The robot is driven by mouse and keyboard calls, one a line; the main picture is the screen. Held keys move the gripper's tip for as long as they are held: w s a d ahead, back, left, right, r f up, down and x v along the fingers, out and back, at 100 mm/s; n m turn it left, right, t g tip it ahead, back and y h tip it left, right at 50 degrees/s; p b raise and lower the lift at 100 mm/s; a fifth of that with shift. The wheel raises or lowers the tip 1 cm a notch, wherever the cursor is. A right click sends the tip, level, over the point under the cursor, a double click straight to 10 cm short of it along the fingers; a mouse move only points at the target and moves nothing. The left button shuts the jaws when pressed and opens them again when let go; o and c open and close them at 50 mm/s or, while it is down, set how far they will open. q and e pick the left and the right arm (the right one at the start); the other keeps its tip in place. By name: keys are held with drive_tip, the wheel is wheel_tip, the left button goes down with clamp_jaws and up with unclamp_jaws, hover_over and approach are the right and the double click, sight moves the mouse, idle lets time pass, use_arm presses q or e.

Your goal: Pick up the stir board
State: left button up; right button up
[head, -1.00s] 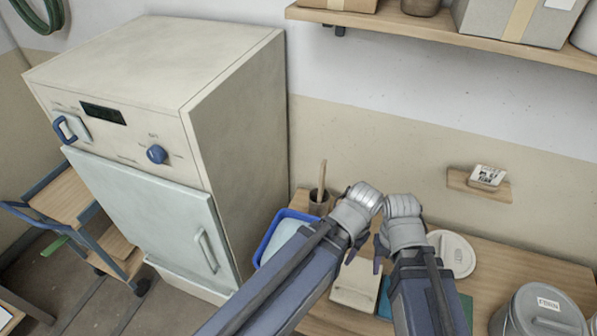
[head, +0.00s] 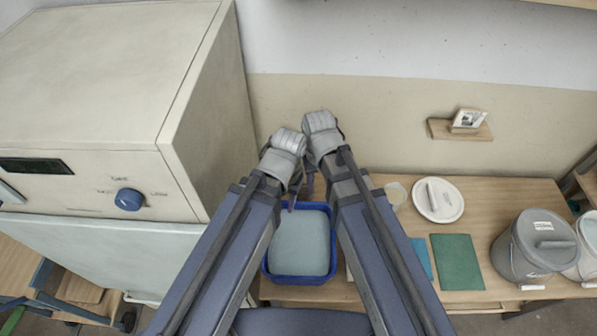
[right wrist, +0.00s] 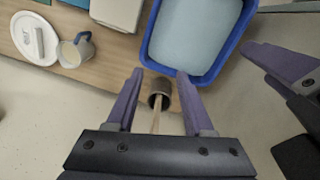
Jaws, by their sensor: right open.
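The stir board (right wrist: 156,122) is a pale wooden stick that stands in a small dark cup (right wrist: 159,88) in the right wrist view. My right gripper (right wrist: 160,72) is open, with one purple finger on each side of the cup and the stick and a gap to both. In the head view the right gripper (head: 311,184) is over the back of the table, and the hands and arms hide the cup and stick. My left gripper (head: 292,195) is just left of it; its finger (right wrist: 280,65) shows at the right of the right wrist view, its opening unclear.
A blue basin (head: 331,262) with a pale inside stands close to the cup. A white lid (head: 451,212), a small jug (right wrist: 72,54), a green board (head: 457,262) and a grey bucket (head: 520,258) are to the right. A kiln-like cabinet (head: 190,120) stands at left.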

drive_tip(key=w+a+f+m+b, duration=0.1)
drive_tip(key=w, duration=0.5)
drive_tip(key=w+a+f+m+b, duration=0.1)
drive_tip(key=w+a+f, duration=0.1)
drive_tip(key=w, duration=0.5)
drive_tip(key=w+a+f+y+b, duration=0.1)
drive_tip(key=w, duration=0.5)
drive_tip(key=shift+w+a+f+m, duration=0.15)
drive_tip(key=shift+w+a+m, duration=0.1)
drive_tip(key=shift+m, duration=0.15)
drive_tip(key=shift+s+f+b, duration=0.1)
drive_tip(key=shift+f+b, duration=0.15)
drive_tip(key=shift+b, duration=0.1)
wheel_tip(320, 180, down, 7)
drive_tip(key=b, duration=0.7)
drive_tip(key=shift+s+d+f, duration=0.1)
clamp_jaws()
